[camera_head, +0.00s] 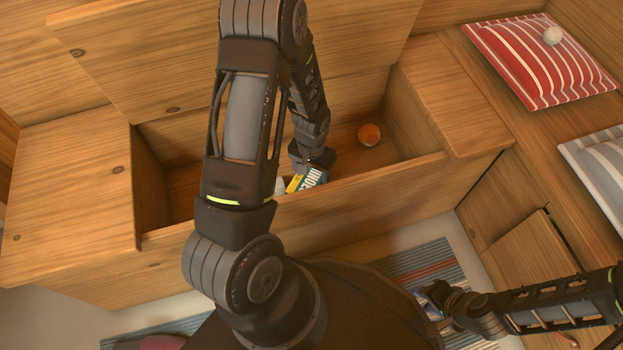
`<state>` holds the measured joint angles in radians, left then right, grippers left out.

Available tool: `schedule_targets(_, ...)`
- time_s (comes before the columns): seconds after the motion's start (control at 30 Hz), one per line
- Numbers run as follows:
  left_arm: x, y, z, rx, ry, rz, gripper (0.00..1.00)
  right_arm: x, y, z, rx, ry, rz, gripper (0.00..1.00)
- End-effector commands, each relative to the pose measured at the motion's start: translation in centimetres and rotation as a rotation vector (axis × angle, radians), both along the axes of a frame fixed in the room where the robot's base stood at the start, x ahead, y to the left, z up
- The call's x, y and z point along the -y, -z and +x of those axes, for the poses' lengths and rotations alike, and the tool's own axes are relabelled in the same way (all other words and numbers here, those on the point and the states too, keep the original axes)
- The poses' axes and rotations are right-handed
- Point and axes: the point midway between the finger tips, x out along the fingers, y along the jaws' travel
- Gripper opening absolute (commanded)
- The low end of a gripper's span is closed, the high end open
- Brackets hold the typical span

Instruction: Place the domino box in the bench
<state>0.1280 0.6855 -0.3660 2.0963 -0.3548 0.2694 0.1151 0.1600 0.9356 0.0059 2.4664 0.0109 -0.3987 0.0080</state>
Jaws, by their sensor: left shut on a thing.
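The domino box (309,179) is blue and yellow with partly readable white lettering. My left gripper (310,160) is shut on it and holds it low within the opening of the wooden bench (325,194), close to the front wall. Part of the box is hidden by the gripper and the front wall, so I cannot tell whether it touches the bench floor. The bench's lid (150,60) is raised at the back. My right gripper (428,295) is at the lower right, outside the bench; its fingers are too small and dark to read.
An orange ball (369,134) lies inside the bench, right of the domino box. A red striped cushion (540,60) with a whitish ball (552,36) and a grey striped cushion (600,165) are on the right seat. A striped rug (430,262) lies on the floor.

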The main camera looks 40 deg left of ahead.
Motion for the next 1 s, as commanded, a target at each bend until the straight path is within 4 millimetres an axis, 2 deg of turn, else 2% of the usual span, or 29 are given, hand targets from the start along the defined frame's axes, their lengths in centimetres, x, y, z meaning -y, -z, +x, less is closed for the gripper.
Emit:
schedule_targets(0.03, 0.0, 1.3, -0.1, -0.003, 0.000, -0.001, 0.12, 0.0, 0.9, 0.1, 0.001, 0.000, 0.000, 0.36)
schedule_targets(0.13, 0.0, 2.4, 0.0, 0.000, 0.000, 0.000, 0.12, 0.0, 1.4, 0.2, 0.004, 0.003, -0.001, 0.36)
schedule_targets(0.53, 0.0, 2.8, 0.0, 0.000, 0.000, 0.000, 0.12, 0.0, 1.5, 0.2, 0.005, 0.003, -0.001, 0.36)
schedule_targets(0.57, 0.0, 2.8, 0.0, 0.000, 0.000, 0.000, 0.66, 0.0, 1.5, 0.2, 0.005, 0.003, -0.001, 0.36)
schedule_targets(0.8, 0.0, 2.7, 0.0, 0.000, 0.000, 0.000, 0.86, 0.0, 1.4, 0.2, 0.005, 0.003, -0.001, 0.36)
schedule_targets(1.0, 0.0, 2.7, 0.0, 0.000, 0.000, 0.000, 0.87, 0.0, 1.4, 0.2, 0.005, 0.003, -0.001, 0.36)
